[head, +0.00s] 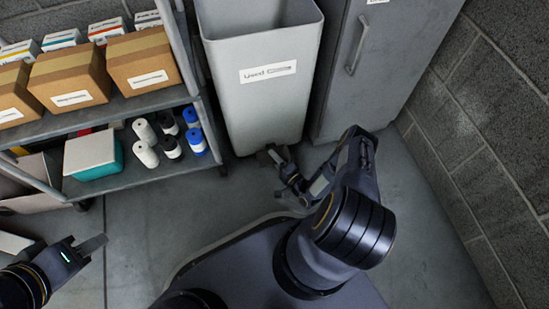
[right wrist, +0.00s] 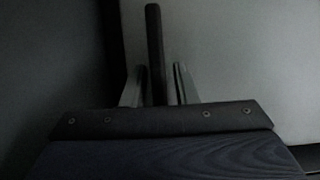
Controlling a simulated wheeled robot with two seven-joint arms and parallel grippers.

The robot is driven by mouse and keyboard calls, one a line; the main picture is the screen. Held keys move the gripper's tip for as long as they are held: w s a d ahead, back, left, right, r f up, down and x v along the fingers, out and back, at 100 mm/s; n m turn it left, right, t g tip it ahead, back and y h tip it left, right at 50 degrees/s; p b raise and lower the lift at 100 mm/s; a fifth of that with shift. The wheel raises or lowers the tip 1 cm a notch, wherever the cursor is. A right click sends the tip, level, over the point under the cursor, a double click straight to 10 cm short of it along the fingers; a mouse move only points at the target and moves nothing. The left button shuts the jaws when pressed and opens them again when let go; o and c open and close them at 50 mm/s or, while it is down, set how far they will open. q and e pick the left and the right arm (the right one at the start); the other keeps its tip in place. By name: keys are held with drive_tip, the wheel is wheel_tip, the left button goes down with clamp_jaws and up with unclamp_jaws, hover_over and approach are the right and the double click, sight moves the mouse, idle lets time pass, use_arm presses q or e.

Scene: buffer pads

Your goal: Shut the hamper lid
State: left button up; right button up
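The grey hamper (head: 262,105) stands against the wall at the top middle of the head view, with a printed label on its front. Its top rim is partly cut off by the picture edge, its upper part looks open, and I cannot make out a lid. My right gripper (head: 272,156) is low at the foot of the hamper's front. In the right wrist view, a dark upright bar (right wrist: 155,50) shows between two pale finger-like parts, before a light grey surface. I cannot tell whether it is gripped. My left gripper (head: 92,244) is at the lower left, away from the hamper.
A shelf rack (head: 40,128) with cardboard boxes, bottles and a teal-and-white box stands left of the hamper. A grey cabinet (head: 385,60) with a handle stands close on its right. A block wall (head: 485,130) bounds the right side. Some floor (head: 150,235) is free at the left front.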

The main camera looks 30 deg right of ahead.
clamp_jaws()
drive_tip(key=shift+f+n+t, duration=0.3)
drive_tip(key=shift+f+t, duration=0.1)
drive_tip(key=shift+t, duration=0.2)
drive_tip(key=shift+o, duration=1)
unclamp_jaws()
